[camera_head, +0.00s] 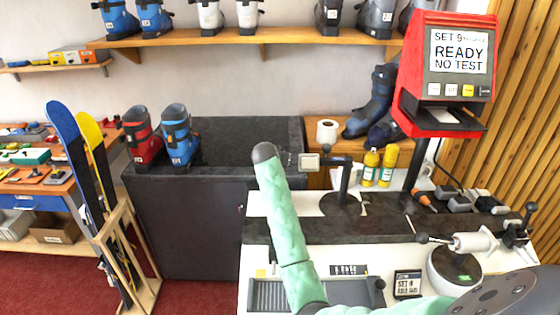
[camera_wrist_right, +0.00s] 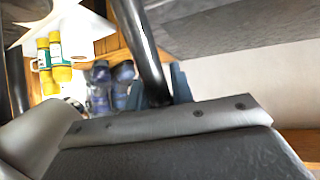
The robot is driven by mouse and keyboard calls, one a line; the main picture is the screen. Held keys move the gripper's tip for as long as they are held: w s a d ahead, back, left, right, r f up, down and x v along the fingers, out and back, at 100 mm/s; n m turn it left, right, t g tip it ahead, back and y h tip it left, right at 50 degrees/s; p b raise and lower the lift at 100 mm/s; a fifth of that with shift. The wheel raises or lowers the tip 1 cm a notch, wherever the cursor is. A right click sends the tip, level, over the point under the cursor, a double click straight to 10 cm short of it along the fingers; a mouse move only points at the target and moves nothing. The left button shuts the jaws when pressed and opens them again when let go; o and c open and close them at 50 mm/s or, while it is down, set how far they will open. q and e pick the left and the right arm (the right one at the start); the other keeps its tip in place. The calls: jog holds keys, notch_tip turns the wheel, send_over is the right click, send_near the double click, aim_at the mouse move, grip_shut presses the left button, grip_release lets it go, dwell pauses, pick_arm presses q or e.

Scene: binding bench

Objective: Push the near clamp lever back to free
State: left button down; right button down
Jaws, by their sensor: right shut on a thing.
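My right arm comes in from the lower right of the head view and rises to a grey wrist. My right gripper (camera_head: 312,161) points right there, shut on the end of a short black lever (camera_head: 336,160) on a dark upright post (camera_head: 344,186). The post's round foot stands on the dark bench rail. In the wrist view a dark rod (camera_wrist_right: 143,45) runs close in front of the camera, and a grey metal part covers the lower half. The gripped spot is small and partly hidden. My left gripper is not in view.
Yellow bottles (camera_head: 370,167) stand just right of the post. A grey cylinder device (camera_head: 472,243) with black-knobbed levers is at the right, below the red display unit (camera_head: 447,75). A grey tray (camera_head: 268,294) lies at the front. Blue and red boots stand on the dark cabinet (camera_head: 195,225).

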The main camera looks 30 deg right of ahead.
jog(key=shift+w+d+r, duration=0.1)
jog(key=shift+d+r, duration=0.1)
jog(key=shift+r, duration=0.5)
jog(key=c, duration=1.5)
grip_release()
jog(key=o, duration=0.6)
jog(key=shift+c, duration=0.2)
jog(key=shift+a+f, duration=0.1)
jog(key=shift+f, duration=0.15)
jog(key=shift+s+a, duration=0.1)
jog(key=shift+s, duration=0.1)
jog(key=shift+s+a+r+b, duration=0.15)
jog(key=shift+s+a+b, duration=0.1)
jog(key=shift+b, duration=0.15)
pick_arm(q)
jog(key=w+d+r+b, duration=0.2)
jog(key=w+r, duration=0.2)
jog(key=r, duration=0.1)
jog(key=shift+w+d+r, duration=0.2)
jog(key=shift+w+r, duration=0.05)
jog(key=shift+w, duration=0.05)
pick_arm(e)
jog(key=v, duration=0.7)
jog(key=shift+d, duration=0.15)
jog(key=shift+w+r, duration=0.1)
jog(key=shift+r, duration=0.05)
jog(key=shift+c, duration=0.3)
